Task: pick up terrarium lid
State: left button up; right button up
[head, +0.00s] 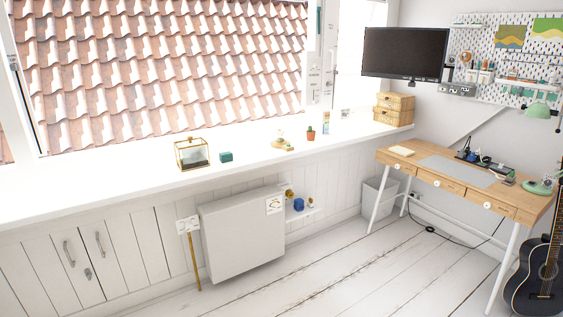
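A small glass terrarium (193,160) with a thin gold frame stands upright on the white windowsill, left of centre. Its lid (190,141) appears to be the gold-edged top, with a small knob; at this size I cannot tell whether it lies fully closed. Dark material shows at the bottom of the terrarium. Neither of my grippers shows in the head view.
A potted cactus (311,133) and small items stand farther right. A white radiator (243,235) is below the sill. A wooden desk (425,165) stands at right, with open floor before it.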

aim_at(190, 140)
jog(key=i+l, duration=0.1)
jog(key=i, duration=2.15)
jog(key=j+u, duration=0.05)
jog(key=j, duration=0.05)
